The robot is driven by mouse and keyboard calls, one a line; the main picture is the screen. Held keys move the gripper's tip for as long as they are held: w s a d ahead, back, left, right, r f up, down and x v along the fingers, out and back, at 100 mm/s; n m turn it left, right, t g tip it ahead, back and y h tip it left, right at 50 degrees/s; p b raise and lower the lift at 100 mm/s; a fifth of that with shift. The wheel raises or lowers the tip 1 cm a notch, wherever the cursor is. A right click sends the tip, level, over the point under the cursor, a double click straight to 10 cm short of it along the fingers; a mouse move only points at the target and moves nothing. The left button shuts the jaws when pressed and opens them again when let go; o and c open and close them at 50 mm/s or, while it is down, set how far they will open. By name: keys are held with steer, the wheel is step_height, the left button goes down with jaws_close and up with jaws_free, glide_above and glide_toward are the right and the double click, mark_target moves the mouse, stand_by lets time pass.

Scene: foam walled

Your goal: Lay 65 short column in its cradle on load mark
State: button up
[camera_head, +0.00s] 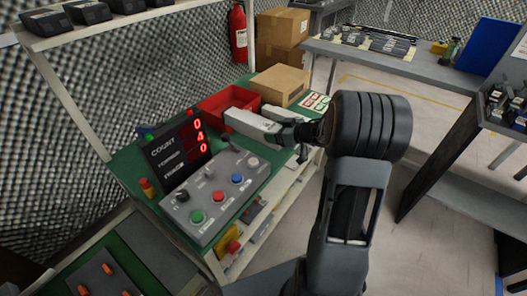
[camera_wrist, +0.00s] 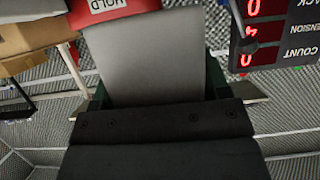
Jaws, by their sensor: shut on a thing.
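In the wrist view a broad grey surface (camera_wrist: 150,60) fills the middle and hides what lies beyond, and a dark block covers the bottom. The red bin, marked HOLD, shows at the top of that view (camera_wrist: 108,8). I cannot pick out the 65 short column, its cradle or the load mark for certain.
A control box (camera_head: 215,195) with coloured buttons and a count display (camera_head: 175,150) stand on the green bench. A cardboard box (camera_head: 279,84) and a card with coloured marks (camera_head: 316,103) lie beyond my gripper. A grey table (camera_head: 425,68) stands at the back right, with clear floor before it.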

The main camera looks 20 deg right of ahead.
step_height(320, 180, down, 7)
steer(key=b, duration=0.3)
steer(key=shift+d+f, duration=0.1)
steer(key=shift+f, duration=0.9)
steer(key=shift+f, duration=0.15)
steer(key=o, duration=1.5)
steer(key=shift+f, duration=0.1)
steer(key=shift+f+b, duration=0.2)
steer(key=shift+b, duration=0.6)
